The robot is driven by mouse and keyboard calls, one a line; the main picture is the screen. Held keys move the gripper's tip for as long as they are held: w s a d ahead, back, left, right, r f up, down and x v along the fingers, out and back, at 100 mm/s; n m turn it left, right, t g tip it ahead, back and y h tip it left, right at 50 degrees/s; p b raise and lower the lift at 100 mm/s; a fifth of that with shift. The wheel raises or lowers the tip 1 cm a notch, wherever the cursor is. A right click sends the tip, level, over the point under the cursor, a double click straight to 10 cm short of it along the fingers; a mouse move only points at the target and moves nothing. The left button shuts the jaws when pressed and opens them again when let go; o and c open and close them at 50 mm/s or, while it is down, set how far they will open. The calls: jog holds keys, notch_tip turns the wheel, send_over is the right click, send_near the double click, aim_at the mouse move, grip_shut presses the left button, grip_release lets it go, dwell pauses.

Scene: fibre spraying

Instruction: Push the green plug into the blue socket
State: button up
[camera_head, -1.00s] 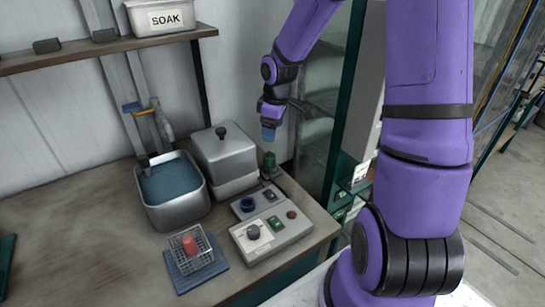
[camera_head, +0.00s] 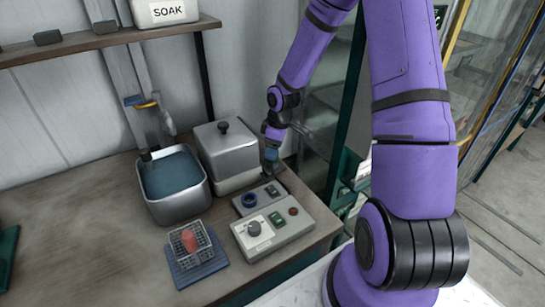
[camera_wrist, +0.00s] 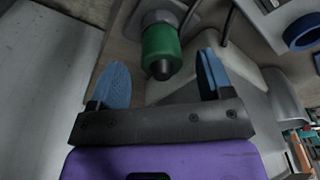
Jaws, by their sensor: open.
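The green plug (camera_wrist: 160,45) stands between the two blue fingers of my gripper (camera_wrist: 164,80) in the wrist view, with a gap on each side. My gripper is open, and in the head view (camera_head: 271,157) it is low at the table's back right and hides most of the plug. The blue socket (camera_head: 249,200) is a ring on a small grey panel, in front and to the left of my gripper. Part of the socket also shows at the top right of the wrist view (camera_wrist: 304,32).
A lidded metal box (camera_head: 225,150) stands close left of my gripper. A control box (camera_head: 288,233) with a knob and buttons lies in front of the socket panel. A basin of blue liquid (camera_head: 172,215) and a wire basket with a red item (camera_head: 188,238) are further left.

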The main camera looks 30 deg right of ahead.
jog(key=shift+w+a+f, duration=0.1)
jog(key=shift+a+f, duration=0.1)
jog(key=shift+f, duration=1.6)
jog(key=c, duration=1)
jog(key=shift+c, duration=0.2)
jog(key=shift+r, duration=0.1)
